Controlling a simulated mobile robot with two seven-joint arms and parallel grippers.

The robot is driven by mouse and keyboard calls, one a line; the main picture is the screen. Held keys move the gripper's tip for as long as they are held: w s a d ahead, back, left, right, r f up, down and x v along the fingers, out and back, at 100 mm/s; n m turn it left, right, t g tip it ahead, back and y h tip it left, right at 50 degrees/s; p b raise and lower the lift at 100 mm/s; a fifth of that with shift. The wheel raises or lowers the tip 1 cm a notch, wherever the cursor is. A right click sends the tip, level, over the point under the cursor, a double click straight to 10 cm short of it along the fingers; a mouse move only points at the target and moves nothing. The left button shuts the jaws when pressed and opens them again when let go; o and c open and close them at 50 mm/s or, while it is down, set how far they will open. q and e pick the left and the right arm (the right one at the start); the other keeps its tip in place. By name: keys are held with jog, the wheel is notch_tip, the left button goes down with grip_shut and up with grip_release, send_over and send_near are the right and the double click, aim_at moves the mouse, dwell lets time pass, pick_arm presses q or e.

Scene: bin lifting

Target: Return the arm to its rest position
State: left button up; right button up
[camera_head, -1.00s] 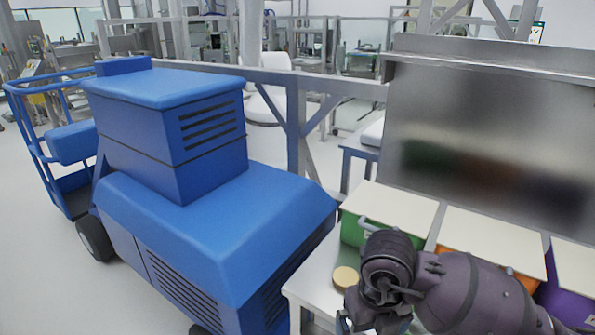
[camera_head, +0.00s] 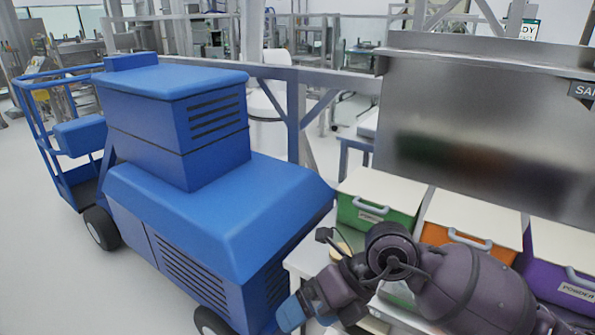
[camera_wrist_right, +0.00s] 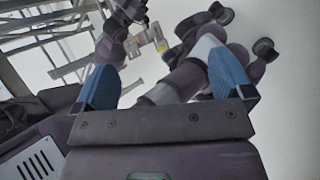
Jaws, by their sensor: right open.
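My right arm reaches in from the lower right of the head view, dark purple and bent. My right gripper (camera_head: 305,312) points down and left at the lower edge, in front of the workbench, with blue fingertips. In the right wrist view the gripper's blue fingers (camera_wrist_right: 165,80) stand wide apart, open, with nothing held between them. Behind them are purple and grey parts that look like my own body. My left gripper does not show in the head view.
A green bin (camera_head: 375,218), an orange bin (camera_head: 437,234) and a purple bin (camera_head: 548,275) stand in a row on the workbench, lids shut. My arm partly covers the orange bin. A large blue machine (camera_head: 215,215) stands close to the left of my gripper.

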jog(key=a+r+m+y, duration=0.1)
jog(key=a+r+y, duration=0.3)
jog(key=r+y, duration=0.35)
jog(key=w+d+r+m+t+y, duration=0.3)
jog(key=w+r+m+t+y, duration=0.2)
jog(key=w+m+t+y, duration=0.15)
jog(key=w+d+f+m+t+h, duration=0.35)
jog(key=d+m+t+h, duration=0.3)
jog(key=m, duration=0.35)
jog(key=w+d+f+m+t+h, duration=0.2)
jog(key=d+f+m+t+h, duration=0.4)
jog(key=m, duration=0.4)
jog(key=s+d+f+m+g+h, duration=0.1)
jog(key=s+d+f+m+h, duration=0.3)
jog(key=f, duration=0.4)
jog(key=s+d+f+m+g+h, duration=0.1)
jog(key=d+f+m+h, duration=0.4)
jog(key=f, duration=0.3)
jog(key=s+d+f+m+g, duration=0.2)
jog(key=s+f, duration=0.4)
jog(key=s, duration=0.2)
jog(key=s+d+f+m+g+h, duration=0.1)
jog(key=s+d+f+m, duration=0.2)
jog(key=s+f, duration=0.3)
jog(key=shift+s+f+g, duration=0.15)
jog(key=shift+s+g, duration=0.25)
jog(key=shift+s, duration=0.8)
